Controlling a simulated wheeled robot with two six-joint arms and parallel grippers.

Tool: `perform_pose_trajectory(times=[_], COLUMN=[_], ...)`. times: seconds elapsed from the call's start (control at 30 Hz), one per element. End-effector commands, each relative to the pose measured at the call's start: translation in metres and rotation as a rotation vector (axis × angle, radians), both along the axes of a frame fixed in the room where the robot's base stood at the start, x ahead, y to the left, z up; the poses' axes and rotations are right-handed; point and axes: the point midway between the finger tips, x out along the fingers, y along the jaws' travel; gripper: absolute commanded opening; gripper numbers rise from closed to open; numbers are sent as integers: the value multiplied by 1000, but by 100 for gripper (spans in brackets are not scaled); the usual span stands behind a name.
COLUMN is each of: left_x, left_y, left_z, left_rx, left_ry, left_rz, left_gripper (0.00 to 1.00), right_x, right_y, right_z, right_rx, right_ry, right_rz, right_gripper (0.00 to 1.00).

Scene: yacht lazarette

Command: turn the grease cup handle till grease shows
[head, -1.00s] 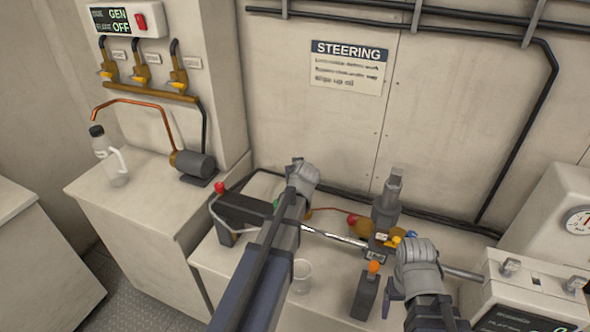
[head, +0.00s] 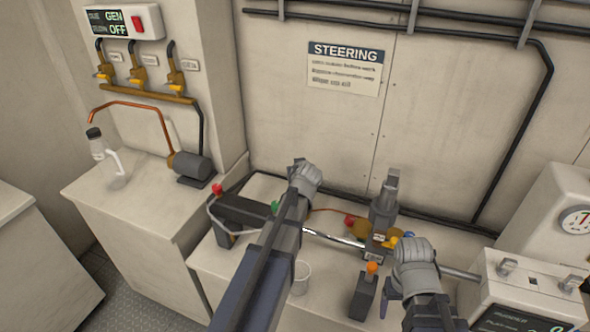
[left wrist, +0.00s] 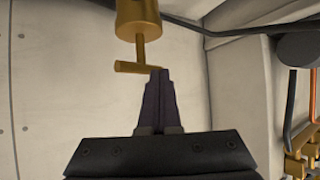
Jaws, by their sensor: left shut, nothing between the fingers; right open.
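In the left wrist view, a brass grease cup (left wrist: 138,16) hangs in at the top, with a stem and a T-shaped handle (left wrist: 136,67) at its lower end. My left gripper (left wrist: 160,72) is shut and empty. Its fingertips are at the right end of the handle bar; I cannot tell whether they touch it. I see no grease. In the head view, my left wrist (head: 305,178) is over the bench by the wall, and its fingers are hidden. My right gripper (head: 387,292) is open and empty, low over the bench beside an orange-topped lever (head: 367,290).
A steel rod (head: 335,237) crosses the bench (head: 225,262) to a valve block (head: 381,240). A clear cup (head: 301,278) stands between my arms. A bottle (head: 103,158) and a motor (head: 190,167) stand on the left cabinet.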

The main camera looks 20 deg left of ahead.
Motion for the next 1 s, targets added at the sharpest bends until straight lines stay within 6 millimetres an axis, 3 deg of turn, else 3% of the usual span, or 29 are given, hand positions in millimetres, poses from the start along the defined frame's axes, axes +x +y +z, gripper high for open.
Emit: perform_pose_trajectory(times=[0.5,0.9,1.0], left_x=[-85,-106,-105], left_y=[27,35,35], left_z=[63,74,74], left_rx=[3,3,4], left_ry=[3,4,7], left_rz=[6,5,2], left_gripper=[0,0,10], right_x=[0,0,0], right_y=[0,0,0], right_z=[63,75,75], right_rx=[0,0,0], right_ry=[0,0,0], right_rz=[0,0,0], right_gripper=[75,75,75])
